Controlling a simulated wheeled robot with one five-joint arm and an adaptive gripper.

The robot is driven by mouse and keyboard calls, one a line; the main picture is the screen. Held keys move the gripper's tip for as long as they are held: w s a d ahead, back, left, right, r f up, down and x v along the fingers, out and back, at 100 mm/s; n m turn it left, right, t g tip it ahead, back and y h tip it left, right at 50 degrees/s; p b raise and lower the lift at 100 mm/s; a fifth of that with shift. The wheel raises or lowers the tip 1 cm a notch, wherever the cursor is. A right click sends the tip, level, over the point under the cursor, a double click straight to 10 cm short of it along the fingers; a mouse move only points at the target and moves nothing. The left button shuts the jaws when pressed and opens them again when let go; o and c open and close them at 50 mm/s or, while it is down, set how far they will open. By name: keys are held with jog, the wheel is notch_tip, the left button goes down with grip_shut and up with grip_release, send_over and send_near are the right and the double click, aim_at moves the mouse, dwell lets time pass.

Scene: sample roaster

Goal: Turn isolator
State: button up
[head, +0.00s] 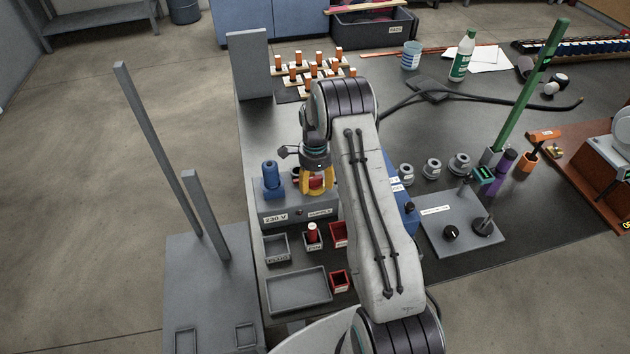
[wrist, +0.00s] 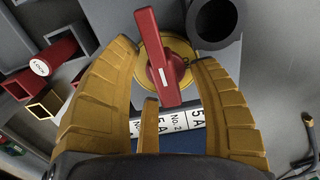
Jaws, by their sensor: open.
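The isolator has a red bar handle (wrist: 158,62) on a round yellow plate (wrist: 184,48). In the wrist view the handle runs lengthwise, slightly tilted. My gripper (wrist: 165,54) is open, with its yellow fingers on both sides of the handle and a third finger below it. I see gaps beside the handle, so nothing is gripped. In the head view my gripper (head: 316,186) points down over the grey box (head: 290,213) labelled 230 V. A bit of the red handle shows between the fingers; the rest is hidden by them.
A blue cylindrical plug (head: 271,176) stands left of my gripper on the box. A dark round socket (wrist: 214,18) is close by the isolator in the wrist view. Small grey and red bins (head: 277,248) lie in front. A grey panel with knobs (head: 460,224) is at right.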

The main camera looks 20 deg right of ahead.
grip_shut()
dwell(0.5)
jog(key=shift+m+b, duration=0.35)
jog(key=shift+m, duration=0.05)
jog(key=shift+f+m+b, duration=0.15)
jog(key=shift+m+b, duration=0.6)
jog(key=shift+m, duration=0.25)
jog(key=m+b, duration=0.1)
jog(key=m, duration=0.1)
jog(key=shift+a+m, duration=0.15)
jog(key=shift+m, duration=0.15)
jog(key=m+b, duration=0.2)
jog(key=m, duration=0.4)
jog(key=shift+w+a, duration=0.1)
jog(key=shift+m, duration=0.4)
